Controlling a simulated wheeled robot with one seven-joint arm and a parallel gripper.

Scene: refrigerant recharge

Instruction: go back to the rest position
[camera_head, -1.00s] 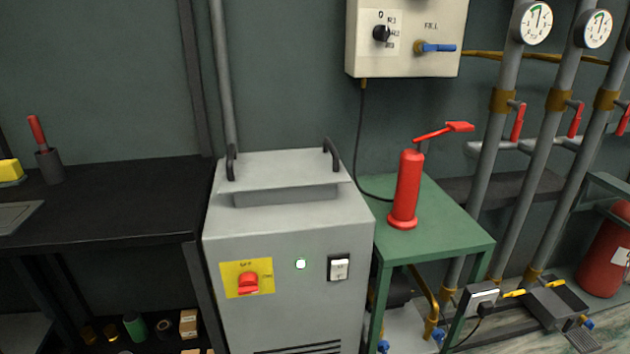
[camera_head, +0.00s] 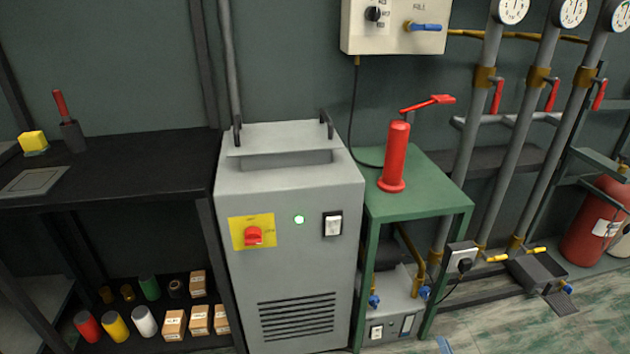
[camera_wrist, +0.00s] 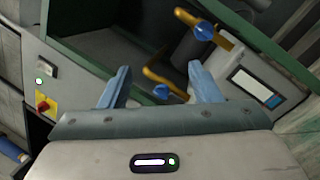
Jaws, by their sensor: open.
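My gripper (camera_wrist: 158,88) shows in the wrist view with its two blue fingers spread apart and nothing between them. Beyond the fingers are the green table's frame (camera_wrist: 255,40) and yellow pipework with blue knobs (camera_wrist: 204,31). The fingers look apart from these, though the distance is hard to judge. In the head view my gripper does not clearly show; only a small blue patch appears at the bottom edge. The grey cabinet (camera_head: 290,190) has a red rotary switch on a yellow plate (camera_head: 252,232), a lit green lamp (camera_head: 299,219) and a white rocker switch (camera_head: 333,224).
A red hand pump (camera_head: 396,155) stands on the green table (camera_head: 440,195). A wall box (camera_head: 395,40) hangs above. Gauge pipes (camera_head: 470,150) and a red extinguisher (camera_head: 590,220) are at right. The black bench (camera_head: 130,165) is at left, with cans and boxes below. Floor shows at lower right.

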